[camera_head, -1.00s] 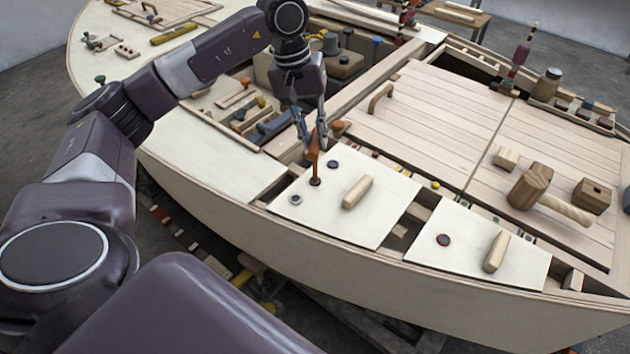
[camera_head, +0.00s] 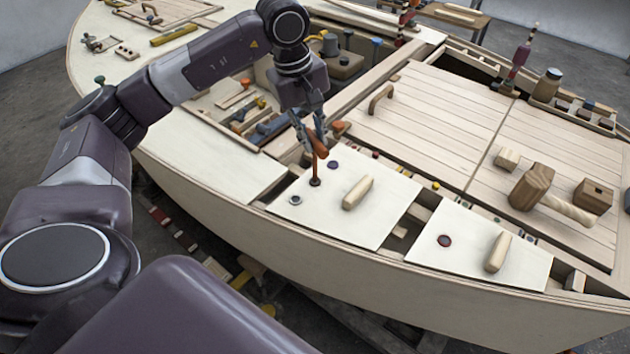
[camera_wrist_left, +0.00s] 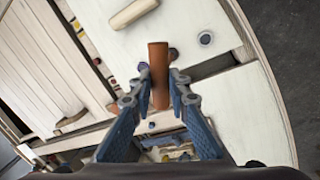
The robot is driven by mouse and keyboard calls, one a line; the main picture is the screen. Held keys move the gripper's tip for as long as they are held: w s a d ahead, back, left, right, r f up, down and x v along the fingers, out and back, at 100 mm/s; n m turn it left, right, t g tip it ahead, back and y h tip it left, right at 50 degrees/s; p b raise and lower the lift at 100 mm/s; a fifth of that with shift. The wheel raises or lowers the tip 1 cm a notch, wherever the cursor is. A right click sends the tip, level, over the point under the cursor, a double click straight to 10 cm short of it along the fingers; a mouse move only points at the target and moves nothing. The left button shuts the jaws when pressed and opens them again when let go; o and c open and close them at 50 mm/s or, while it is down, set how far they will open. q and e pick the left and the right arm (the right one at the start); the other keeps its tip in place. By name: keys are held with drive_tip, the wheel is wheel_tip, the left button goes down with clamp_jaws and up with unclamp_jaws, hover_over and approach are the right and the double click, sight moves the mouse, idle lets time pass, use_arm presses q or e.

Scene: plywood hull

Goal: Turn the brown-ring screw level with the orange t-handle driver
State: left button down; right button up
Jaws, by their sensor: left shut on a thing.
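My left gripper (camera_head: 313,140) is shut on the orange handle of the t-handle driver (camera_head: 318,147). The driver's shaft stands roughly upright, its tip down on a dark screw (camera_head: 315,183) in the pale panel. The ring colour there is too small to make out. In the left wrist view the orange handle (camera_wrist_left: 159,75) lies between the fingertips of my left gripper (camera_wrist_left: 162,82), and the shaft and screw are hidden beneath. My right gripper is not in view.
The pale panel (camera_head: 345,222) also bears a dark blue-ringed screw (camera_head: 333,165), a grey-ringed screw (camera_head: 296,200) and a wooden grip (camera_head: 357,192). A panel to the right has a red-ringed screw (camera_head: 444,241). A mallet (camera_head: 533,187) lies farther right.

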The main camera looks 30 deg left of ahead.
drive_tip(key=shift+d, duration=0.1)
use_arm(q)
drive_tip(key=shift+r+p, duration=0.3)
drive_tip(key=shift+r, duration=0.15)
drive_tip(key=m, duration=0.4)
drive_tip(key=shift+w+g+h, duration=0.15)
drive_tip(key=shift+g+h, duration=0.15)
drive_tip(key=shift+h, duration=0.1)
drive_tip(key=m+g, duration=0.1)
drive_tip(key=m, duration=0.4)
drive_tip(key=shift+w+d+m, duration=0.1)
drive_tip(key=shift+m, duration=0.3)
drive_tip(key=m, duration=0.4)
drive_tip(key=shift+g, duration=0.4)
drive_tip(key=shift+m, duration=0.4)
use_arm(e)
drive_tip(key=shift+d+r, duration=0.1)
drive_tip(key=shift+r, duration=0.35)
